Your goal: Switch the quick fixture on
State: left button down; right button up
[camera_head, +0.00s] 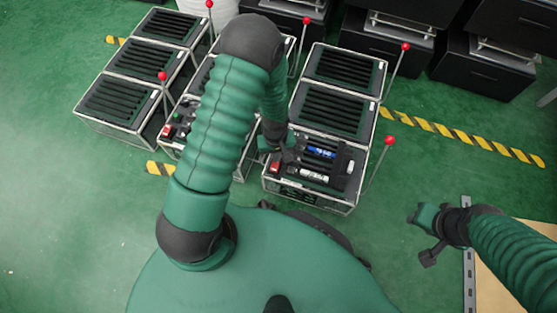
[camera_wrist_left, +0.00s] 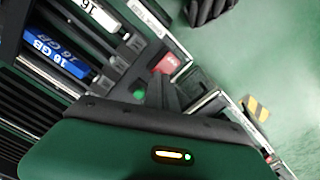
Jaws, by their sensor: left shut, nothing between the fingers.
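The fixture (camera_head: 310,180) is the front end of a long metal-framed case right of centre in the head view. It holds a module with a blue label (camera_head: 318,153) and one with a white label (camera_head: 313,175). A small red switch (camera_head: 275,167) sits at its left front corner. The red switch also shows in the left wrist view (camera_wrist_left: 166,64), with the blue "16 GB" module (camera_wrist_left: 55,57) beside it. My left gripper (camera_head: 283,157) is shut and empty, low over the fixture near the switch. Its fingertips are hard to make out. My right gripper (camera_head: 430,240) is away to the right.
Another case row (camera_head: 120,107) stands at the left, and a middle row is partly hidden by my left arm. Thin rods with red balls (camera_head: 390,141) rise beside the cases. Black cabinets (camera_head: 385,45) stand behind. Green floor with striped tape (camera_head: 470,140) is open at the right.

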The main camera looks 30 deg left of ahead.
pick_arm(q)
jog(key=shift+f+b, duration=0.55)
jog(key=shift+f, duration=0.4)
dwell(0.7)
jog(key=shift+r, duration=0.15)
notch_tip(320, 180, up, 7)
jog(key=p, duration=0.7)
